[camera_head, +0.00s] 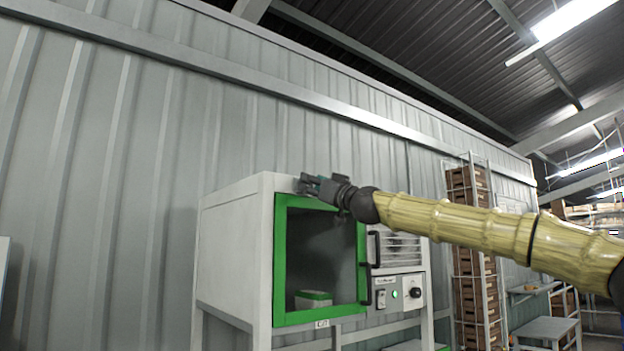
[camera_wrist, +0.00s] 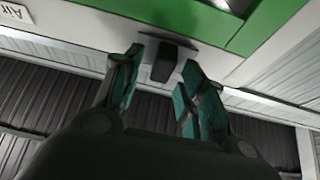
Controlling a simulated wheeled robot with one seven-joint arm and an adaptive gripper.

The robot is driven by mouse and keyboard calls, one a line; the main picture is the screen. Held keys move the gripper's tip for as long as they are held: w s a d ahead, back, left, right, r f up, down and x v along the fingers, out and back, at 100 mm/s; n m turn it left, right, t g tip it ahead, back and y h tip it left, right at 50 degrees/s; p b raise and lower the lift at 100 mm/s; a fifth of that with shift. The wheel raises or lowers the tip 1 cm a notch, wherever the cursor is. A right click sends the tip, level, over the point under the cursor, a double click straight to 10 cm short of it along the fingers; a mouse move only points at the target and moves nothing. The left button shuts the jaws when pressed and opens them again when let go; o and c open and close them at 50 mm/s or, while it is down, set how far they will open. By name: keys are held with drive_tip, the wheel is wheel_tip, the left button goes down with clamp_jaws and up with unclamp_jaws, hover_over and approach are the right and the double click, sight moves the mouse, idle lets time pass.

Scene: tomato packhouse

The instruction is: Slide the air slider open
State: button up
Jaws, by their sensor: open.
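The air slider (camera_wrist: 164,68) shows in the wrist view as a dark block-shaped knob on a dark base, on the pale cabinet face beside the green frame. My gripper (camera_wrist: 162,60) is open, with one teal-padded finger on each side of the knob. A gap shows between the knob and each finger, and I cannot tell how deep the knob sits between them. In the head view my gripper (camera_head: 312,186) is at the upper front edge of the white cabinet (camera_head: 235,240), above the green door frame (camera_head: 294,265). The slider is hidden there.
A label reading "Air" (camera_wrist: 18,14) is at the wrist view's upper left. The cabinet has a dark window with a green-and-white box (camera_head: 313,300) inside, dark handles (camera_head: 366,285) and a control panel (camera_head: 398,292). A rack of brown crates (camera_head: 470,265) stands to the right.

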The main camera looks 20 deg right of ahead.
drive_tip(key=shift+w+a+r, duration=0.15)
drive_tip(key=shift+w, duration=0.2)
